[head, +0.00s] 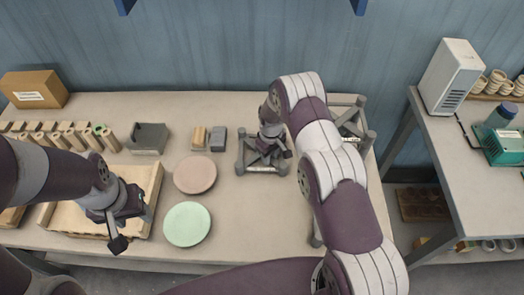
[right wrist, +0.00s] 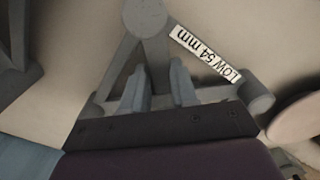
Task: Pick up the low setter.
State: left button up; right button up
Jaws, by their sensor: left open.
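The low setter (head: 263,168) is a grey three-armed frame with round corner posts, standing on the table right of the plates. The right wrist view shows its frame (right wrist: 145,18) close up, with a white label reading "LOW 54 mm". My right gripper (head: 273,143) is down over the setter's middle. In the right wrist view, the fingers of my right gripper (right wrist: 159,80) are on either side of a setter bar; whether they touch it is unclear. My left gripper (head: 130,224) is open above the wooden tray's right part, away from the setter.
A larger grey setter (head: 369,137) stands right, partly hidden behind my right arm. A pink plate (head: 195,175) and a green plate (head: 187,224) lie mid-table. The wooden tray (head: 153,180), a dark grey holder (head: 149,138) and small blocks (head: 218,138) are left. A side table (head: 455,170) stands right.

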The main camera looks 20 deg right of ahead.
grip_shut()
jog(key=shift+a, duration=0.1)
jog(key=shift+r, duration=0.1)
dwell(0.9)
